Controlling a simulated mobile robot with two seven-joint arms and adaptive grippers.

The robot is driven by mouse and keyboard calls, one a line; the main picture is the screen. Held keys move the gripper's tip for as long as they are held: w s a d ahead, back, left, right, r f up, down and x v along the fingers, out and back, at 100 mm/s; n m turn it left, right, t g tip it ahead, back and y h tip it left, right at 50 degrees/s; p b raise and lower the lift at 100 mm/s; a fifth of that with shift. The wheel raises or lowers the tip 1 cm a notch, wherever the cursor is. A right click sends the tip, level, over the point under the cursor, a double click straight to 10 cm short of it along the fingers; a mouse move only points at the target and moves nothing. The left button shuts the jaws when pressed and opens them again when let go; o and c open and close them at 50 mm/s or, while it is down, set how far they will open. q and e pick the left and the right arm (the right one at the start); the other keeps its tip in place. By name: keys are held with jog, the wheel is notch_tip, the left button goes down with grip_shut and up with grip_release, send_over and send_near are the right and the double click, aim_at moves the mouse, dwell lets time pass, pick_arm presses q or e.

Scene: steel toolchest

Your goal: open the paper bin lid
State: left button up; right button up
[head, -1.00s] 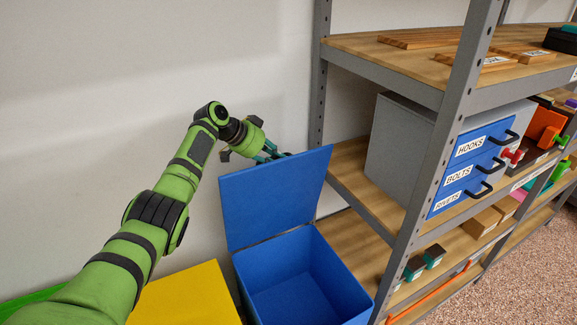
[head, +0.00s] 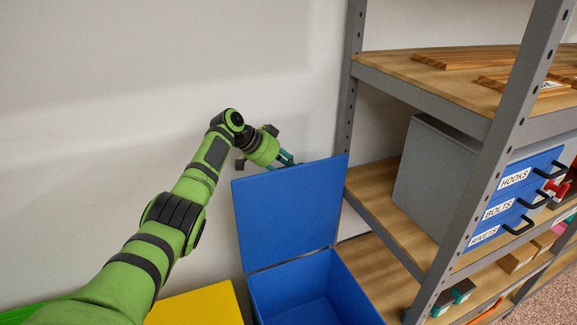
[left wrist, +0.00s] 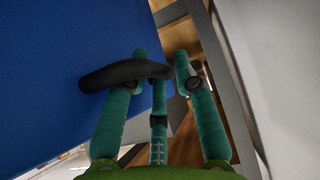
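The blue bin (head: 300,290) stands at the bottom middle of the head view. Its blue lid (head: 290,212) is raised, near upright, and the inside of the bin shows. No label on it can be seen. My left gripper (head: 290,161) is behind the lid's upper edge, its fingertips partly hidden. In the left wrist view my left gripper (left wrist: 161,60) has its teal fingertips apart. A dark curved handle (left wrist: 125,71) on the blue lid (left wrist: 50,70) crosses the left finger; I cannot tell whether they touch. My right gripper is not in view.
A yellow bin lid (head: 200,305) and a green one (head: 25,310) lie left of the blue bin. A steel shelf rack (head: 350,100) with wooden shelves stands close on the right, holding a grey cabinet with blue drawers (head: 500,205). The wall is behind.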

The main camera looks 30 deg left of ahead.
pick_arm(q)
jog(key=shift+r, duration=0.1)
jog(key=shift+a+r, duration=0.1)
jog(key=v, duration=1.1)
jog(key=shift+s+r, duration=0.2)
jog(key=shift+s, duration=0.05)
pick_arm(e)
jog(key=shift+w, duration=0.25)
pick_arm(q)
jog(key=shift+a+f, duration=0.1)
jog(key=shift+a, duration=0.05)
